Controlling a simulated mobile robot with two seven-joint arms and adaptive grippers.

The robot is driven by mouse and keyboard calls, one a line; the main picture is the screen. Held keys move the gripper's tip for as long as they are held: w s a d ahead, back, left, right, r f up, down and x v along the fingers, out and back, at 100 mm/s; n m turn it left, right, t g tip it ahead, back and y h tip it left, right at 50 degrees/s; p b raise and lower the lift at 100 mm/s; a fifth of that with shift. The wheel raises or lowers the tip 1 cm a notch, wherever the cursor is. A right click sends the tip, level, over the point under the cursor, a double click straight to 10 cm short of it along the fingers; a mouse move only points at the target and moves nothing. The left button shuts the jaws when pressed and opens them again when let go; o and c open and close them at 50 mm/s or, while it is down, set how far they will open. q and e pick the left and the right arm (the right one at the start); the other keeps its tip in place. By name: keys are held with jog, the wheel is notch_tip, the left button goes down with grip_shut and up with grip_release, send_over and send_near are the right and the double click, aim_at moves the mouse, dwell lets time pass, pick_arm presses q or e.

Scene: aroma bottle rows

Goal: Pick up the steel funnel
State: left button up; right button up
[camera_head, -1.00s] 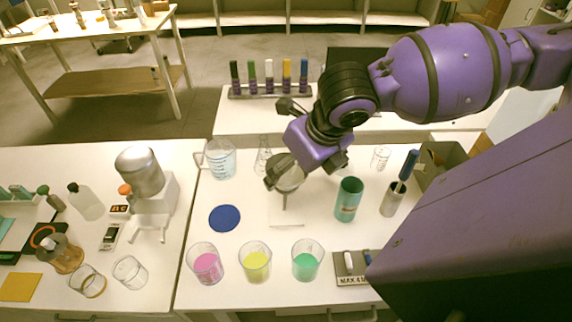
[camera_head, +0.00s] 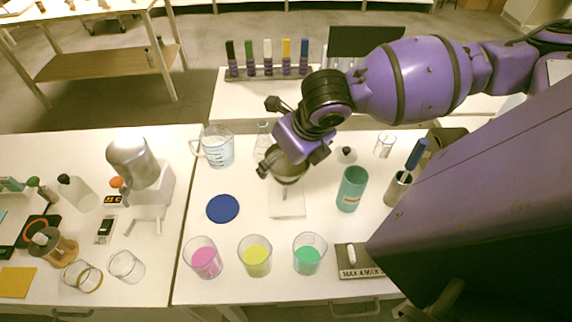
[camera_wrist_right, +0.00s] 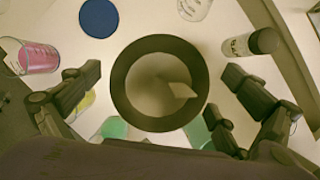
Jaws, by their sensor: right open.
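The steel funnel (camera_head: 290,179) is a grey cone with a thin stem, held mouth up above a small white base on the right-hand bench. In the right wrist view its round mouth (camera_wrist_right: 146,88) is a dark ring seen from above, between the two finger sets. My right gripper (camera_head: 290,164) is open, right above and around the funnel, and hides part of it in the head view. The wrist view shows the fingers (camera_wrist_right: 160,100) apart, with gaps to the rim on both sides. My left gripper is not in view.
Beakers with pink (camera_head: 206,263), yellow (camera_head: 256,262) and green (camera_head: 309,260) liquid stand in front. A measuring jug (camera_head: 217,151) and blue disc (camera_head: 222,208) are left. A teal cylinder (camera_head: 351,190) stands to the right. A marker rack (camera_head: 268,72) is behind.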

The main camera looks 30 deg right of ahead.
jog(key=c, duration=1.6)
